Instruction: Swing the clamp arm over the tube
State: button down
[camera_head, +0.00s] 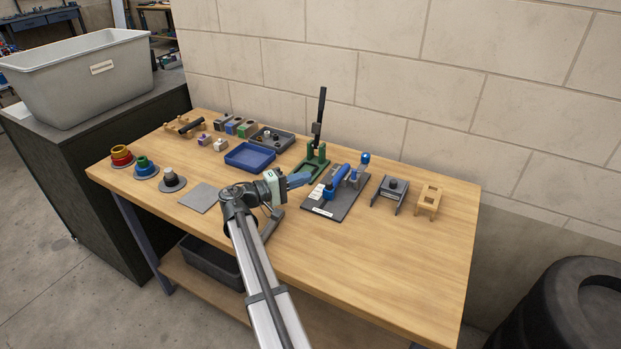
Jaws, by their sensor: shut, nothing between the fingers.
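A dark base plate (343,208) with white labels lies right of the table's middle. A blue tube-like part (338,181) lies slantwise on it, with a thicker blue block at its near end. Just right of its far end, a grey fixture carries an upright blue post with a round knob (365,158); this looks like the clamp arm, standing beside the tube rather than across it. My gripper (304,179), with blue fingers, is shut and empty left of the plate, pointing right. It appears apart from the blue parts; its height is hard to tell.
A green press (315,164) with a tall black lever stands behind my gripper. A blue tray (250,156) lies to the left. A grey bracket (389,194) and a wooden stand (428,199) stand to the right. The table's front right is clear.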

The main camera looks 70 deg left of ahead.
jog(key=w, duration=0.2)
jog(key=w+a, duration=0.1)
jog(key=w, duration=0.4)
jog(key=shift+w+a, duration=0.2)
jog(key=shift+a, duration=0.05)
jog(key=w, duration=0.1)
jog(key=w+d, duration=0.1)
jog(key=w, duration=0.1)
jog(key=shift+d, duration=0.25)
jog(key=shift+w+d, duration=0.3)
jog(key=shift+w, duration=0.25)
jog(key=shift+d, duration=0.1)
jog(key=shift+d+n+y, duration=0.2)
jog(key=shift+n+y, duration=0.2)
jog(key=shift+y, duration=0.2)
